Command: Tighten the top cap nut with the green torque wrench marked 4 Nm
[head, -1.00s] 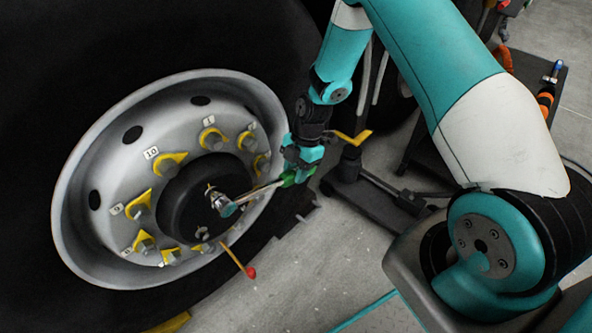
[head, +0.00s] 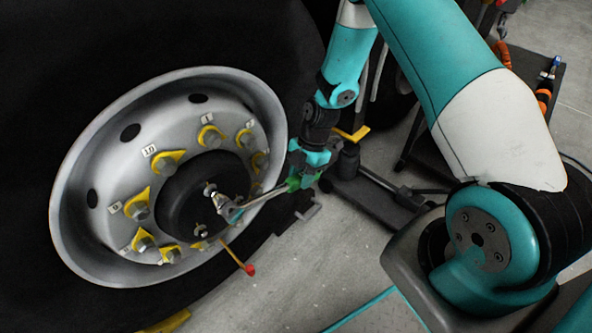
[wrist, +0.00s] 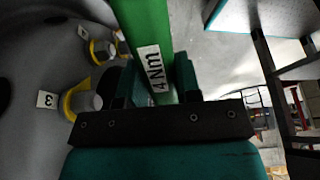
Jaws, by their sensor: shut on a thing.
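My gripper (head: 308,168) is shut on the green handle of the torque wrench (head: 293,184), right of the hub. In the wrist view the green handle (wrist: 150,35) lies between the fingers and its label reads 4 Nm. The steel shaft points left and down to the dark hub centre, where the wrench head (head: 230,210) is. The top cap nut (head: 210,188) shows on the hub, up and left of the wrench head. The wrench head is close to the hub nuts; I cannot tell whether it touches one.
The wheel rim (head: 75,190) carries several nuts with yellow pointers and number tags. A thin rod with a red ball end (head: 250,270) sticks out low on the wheel. A black stand (head: 375,200) with a yellow top is behind my gripper. Open grey floor lies below right.

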